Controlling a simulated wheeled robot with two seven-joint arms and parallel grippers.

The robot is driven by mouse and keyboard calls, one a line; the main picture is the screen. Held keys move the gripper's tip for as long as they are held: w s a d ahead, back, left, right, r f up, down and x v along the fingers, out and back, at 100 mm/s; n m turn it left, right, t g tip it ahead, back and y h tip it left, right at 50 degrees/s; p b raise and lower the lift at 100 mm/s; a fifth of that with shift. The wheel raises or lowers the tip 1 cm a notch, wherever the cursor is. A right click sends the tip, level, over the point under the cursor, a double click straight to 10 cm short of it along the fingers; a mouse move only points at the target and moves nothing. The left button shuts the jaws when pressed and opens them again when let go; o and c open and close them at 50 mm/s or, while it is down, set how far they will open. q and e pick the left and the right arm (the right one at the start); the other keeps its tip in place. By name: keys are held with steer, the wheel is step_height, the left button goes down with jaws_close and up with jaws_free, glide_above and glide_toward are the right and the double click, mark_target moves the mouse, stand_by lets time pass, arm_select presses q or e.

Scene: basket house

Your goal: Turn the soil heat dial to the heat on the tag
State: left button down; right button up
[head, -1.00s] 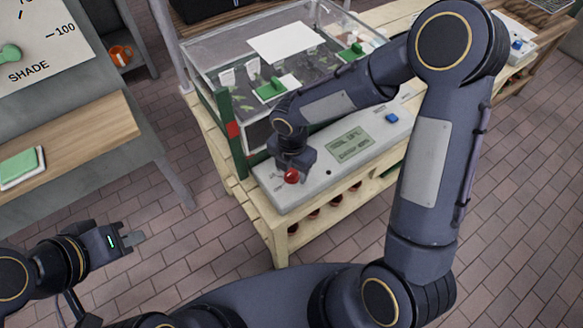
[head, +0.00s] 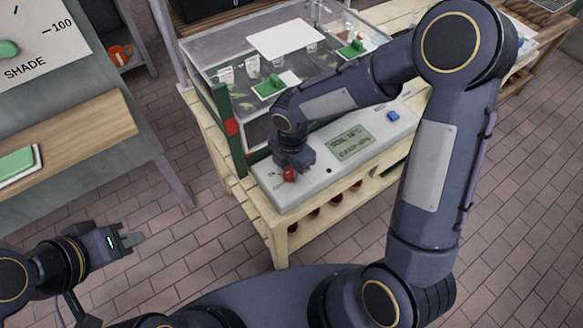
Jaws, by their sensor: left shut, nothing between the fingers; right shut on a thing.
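The grey control panel (head: 318,186) lies along the front of the glass propagator on a wooden bench. A red dial (head: 289,174) is at its left end. My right gripper (head: 291,168) points down over the red dial and is shut on it; the fingers are mostly hidden. The panel's display (head: 351,142) shows a "SOIL" line with a number too blurred to read surely, and a second line below. A blue button (head: 393,116) is further right. My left gripper (head: 138,239) is shut and empty, over the brick floor at lower left. I cannot make out a heat tag.
The glass propagator (head: 215,75) holds seedlings, small white labels and green-handled pieces. A white sheet (head: 286,40) lies on top. A shade board (head: 35,40) and wooden counter (head: 70,140) stand left. An orange mug (head: 121,55) sits on a shelf. The brick floor in front is clear.

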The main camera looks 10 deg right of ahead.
mark_target(291, 171)
steer(key=m+b, duration=0.2)
steer(key=m, duration=0.2)
steer(key=shift+m+b, duration=0.6)
steer(key=shift+m, duration=1)
steer(key=o, duration=1)
step_height(291, 171, up, 8)
steer(key=shift+f, duration=0.1)
